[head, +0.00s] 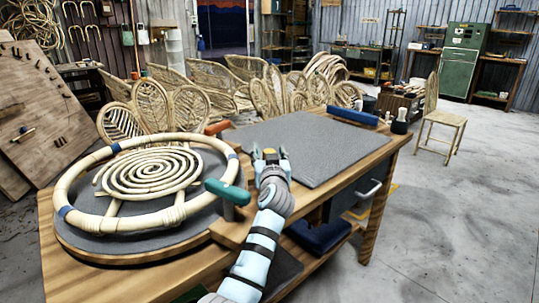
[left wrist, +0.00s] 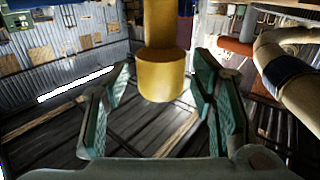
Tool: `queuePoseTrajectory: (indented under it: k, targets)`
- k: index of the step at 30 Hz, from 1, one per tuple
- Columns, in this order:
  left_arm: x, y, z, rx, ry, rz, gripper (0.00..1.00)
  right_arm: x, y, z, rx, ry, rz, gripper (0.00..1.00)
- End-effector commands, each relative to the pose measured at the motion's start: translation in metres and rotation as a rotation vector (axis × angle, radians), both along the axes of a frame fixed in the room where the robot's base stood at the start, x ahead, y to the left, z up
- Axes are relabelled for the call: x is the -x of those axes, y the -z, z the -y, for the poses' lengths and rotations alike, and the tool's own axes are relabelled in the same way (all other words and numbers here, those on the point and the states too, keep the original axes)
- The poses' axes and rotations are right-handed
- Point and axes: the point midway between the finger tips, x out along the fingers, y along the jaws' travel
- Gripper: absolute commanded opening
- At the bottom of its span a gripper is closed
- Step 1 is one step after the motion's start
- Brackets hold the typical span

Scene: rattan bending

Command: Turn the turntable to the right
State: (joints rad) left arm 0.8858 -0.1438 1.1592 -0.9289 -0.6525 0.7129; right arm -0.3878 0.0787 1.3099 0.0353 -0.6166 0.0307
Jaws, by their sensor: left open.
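The round grey turntable (head: 95,240) lies on the left end of the wooden workbench. It carries a pale rattan ring (head: 75,188) with blue bands and a rattan spiral (head: 150,172) inside. A teal handle (head: 226,191) and an orange-red handle (head: 217,127) stand at its right side. My left gripper (head: 270,154) is right of these handles, over the bench. In the left wrist view my left gripper (left wrist: 160,100) is open, with a yellow cylindrical piece (left wrist: 161,75) between its fingers and visible gaps on both sides. What the yellow piece joins is hidden. My right gripper is not in view.
A grey mat (head: 310,145) covers the bench's right part, with a blue bar (head: 352,117) at its far edge. Rattan chair backs (head: 205,75) stand behind. A wooden chair (head: 443,125) stands at right, with clear floor before it.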

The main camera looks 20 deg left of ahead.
Motion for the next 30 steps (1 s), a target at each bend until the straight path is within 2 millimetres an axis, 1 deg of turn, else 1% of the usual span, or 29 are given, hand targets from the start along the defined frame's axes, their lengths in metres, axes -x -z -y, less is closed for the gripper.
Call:
queuePoseTrajectory:
  k: [2,4,10,12,14,17,24,27,30]
  targets:
    - [0.003,0.001,0.001,0.001,0.0,-0.001,0.51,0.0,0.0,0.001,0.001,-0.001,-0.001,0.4]
    - [0.01,0.0,0.005,0.001,0.001,0.002,0.51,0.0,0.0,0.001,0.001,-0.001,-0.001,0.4]
    - [0.049,0.001,0.021,0.004,0.001,0.001,0.51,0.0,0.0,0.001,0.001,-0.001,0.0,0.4]
    - [0.06,0.001,0.027,0.003,0.002,0.0,0.51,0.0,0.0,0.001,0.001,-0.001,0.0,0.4]
    - [0.066,0.0,0.029,0.002,0.001,0.0,0.51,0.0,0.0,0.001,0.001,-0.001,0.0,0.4]
    - [0.069,0.0,0.03,0.001,0.0,-0.001,0.51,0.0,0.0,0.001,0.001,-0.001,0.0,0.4]
    - [0.069,-0.002,0.03,0.0,0.0,0.0,0.51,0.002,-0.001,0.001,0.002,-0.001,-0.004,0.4]
    - [0.069,-0.016,0.03,0.0,0.001,0.0,0.51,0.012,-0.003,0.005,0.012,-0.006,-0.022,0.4]
    - [0.069,-0.035,0.029,0.0,0.001,0.0,0.51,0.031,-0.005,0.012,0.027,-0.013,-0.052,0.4]
